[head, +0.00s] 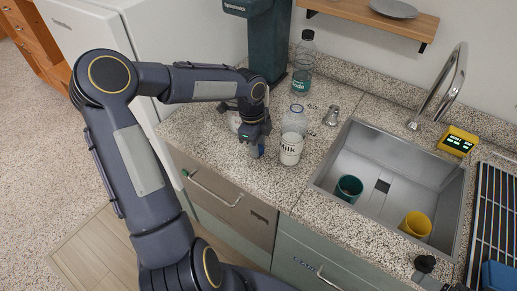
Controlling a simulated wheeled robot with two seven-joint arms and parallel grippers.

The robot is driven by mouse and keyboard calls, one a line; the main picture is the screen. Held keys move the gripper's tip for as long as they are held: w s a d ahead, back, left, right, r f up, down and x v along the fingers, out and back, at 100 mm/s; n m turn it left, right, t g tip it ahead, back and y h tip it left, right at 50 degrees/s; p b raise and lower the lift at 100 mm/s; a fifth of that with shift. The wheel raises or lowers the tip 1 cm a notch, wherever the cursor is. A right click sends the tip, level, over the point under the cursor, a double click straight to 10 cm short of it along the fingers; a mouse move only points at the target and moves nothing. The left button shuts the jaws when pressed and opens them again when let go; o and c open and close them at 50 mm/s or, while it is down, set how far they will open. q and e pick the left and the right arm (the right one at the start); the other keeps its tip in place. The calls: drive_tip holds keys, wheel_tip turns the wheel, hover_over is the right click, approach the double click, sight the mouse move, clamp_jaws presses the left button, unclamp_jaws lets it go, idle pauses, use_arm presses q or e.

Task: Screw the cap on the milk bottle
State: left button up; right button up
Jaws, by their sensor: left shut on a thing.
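The milk bottle (291,147) stands upright on the speckled counter, left of the sink. It is clear, with white milk in its lower part, a "MILK" label and a bluish ring at its top. My left gripper (257,148) points down just left of the bottle, apart from it, with its fingertips low over the counter. It is shut on a small blue thing, mostly hidden by the fingers; it looks like the cap, but I cannot tell for sure. My right gripper is not in view.
A teal-labelled bottle (302,66) stands behind, beside a dark green appliance (267,45). The sink (370,207) holds a teal cup (348,188) and a yellow cup (415,224). A whitish item behind my left gripper is partly hidden.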

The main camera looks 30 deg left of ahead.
sight(260, 150)
use_arm(q)
drive_tip(key=shift+r, duration=0.1)
drive_tip(key=shift+r, duration=0.2)
drive_tip(key=r, duration=0.3)
drive_tip(key=shift+s+d+r, duration=0.1)
drive_tip(key=shift+s, duration=0.1)
drive_tip(key=s+d+r+b, duration=0.1)
drive_tip(key=s+d+r, duration=0.1)
drive_tip(key=s+r, duration=0.2)
drive_tip(key=s+d+r, duration=0.3)
drive_tip(key=s+r, duration=0.2)
drive_tip(key=s, duration=0.3)
drive_tip(key=shift+s+d+b, duration=0.2)
drive_tip(key=shift+d+b, duration=0.05)
drive_tip(key=shift+b, duration=0.15)
drive_tip(key=shift+r, duration=0.1)
